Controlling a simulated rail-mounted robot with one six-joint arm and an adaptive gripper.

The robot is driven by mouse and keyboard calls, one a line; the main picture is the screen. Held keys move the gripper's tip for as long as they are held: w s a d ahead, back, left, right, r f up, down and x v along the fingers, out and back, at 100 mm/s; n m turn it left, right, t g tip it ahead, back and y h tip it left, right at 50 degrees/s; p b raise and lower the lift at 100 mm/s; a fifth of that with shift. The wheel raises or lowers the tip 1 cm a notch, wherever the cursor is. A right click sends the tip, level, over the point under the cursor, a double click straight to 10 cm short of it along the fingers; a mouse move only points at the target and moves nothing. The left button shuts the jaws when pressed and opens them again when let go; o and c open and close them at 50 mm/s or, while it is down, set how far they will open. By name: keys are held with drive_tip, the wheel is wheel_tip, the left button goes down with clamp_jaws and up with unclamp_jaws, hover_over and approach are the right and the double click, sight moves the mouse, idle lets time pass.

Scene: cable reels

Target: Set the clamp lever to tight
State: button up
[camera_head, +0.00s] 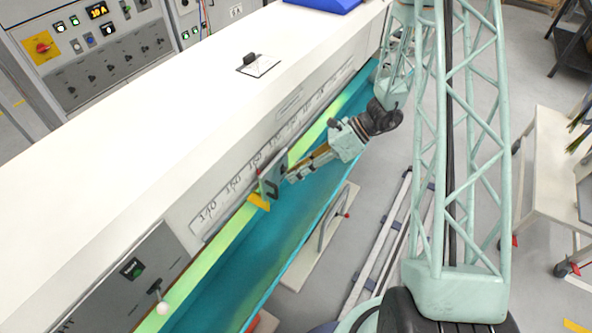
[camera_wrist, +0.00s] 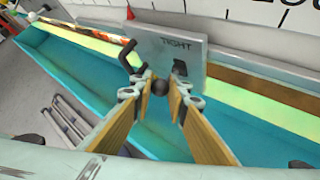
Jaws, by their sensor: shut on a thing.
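A grey clamp plate (camera_wrist: 165,50) marked TIGHT stands on the rail along the long bench; it also shows in the head view (camera_head: 268,178). My gripper (camera_wrist: 160,88) is in front of the plate, its fingers closed around the dark round knob (camera_wrist: 159,87) of the clamp lever. The rest of the lever is mostly hidden behind the knob and fingers. A black bent handle (camera_wrist: 127,56) sits at the plate's left edge, and a dark slot (camera_wrist: 180,68) lies right of the knob, below the lettering. In the head view my gripper (camera_head: 290,178) reaches the plate from the right.
A teal trough (camera_head: 235,268) runs below the yellow-green rail. A numbered scale (camera_head: 240,182) lines the bench face above it. A yellow piece (camera_head: 259,202) sits below the plate. A grey panel (camera_head: 140,275) with a white-knobbed lever (camera_head: 162,307) is at lower left.

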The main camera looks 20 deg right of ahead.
drive_tip(key=shift+r+h+p, duration=0.2)
drive_tip(key=shift+h+p, duration=0.1)
drive_tip(key=shift+p, duration=0.15)
drive_tip(key=o, duration=0.8)
drive_tip(key=shift+a, duration=0.1)
drive_tip(key=shift+w+v, duration=0.15)
drive_tip(key=shift+v, duration=2.85)
drive_tip(key=shift+w+v, duration=0.1)
drive_tip(key=shift+v, duration=2.9)
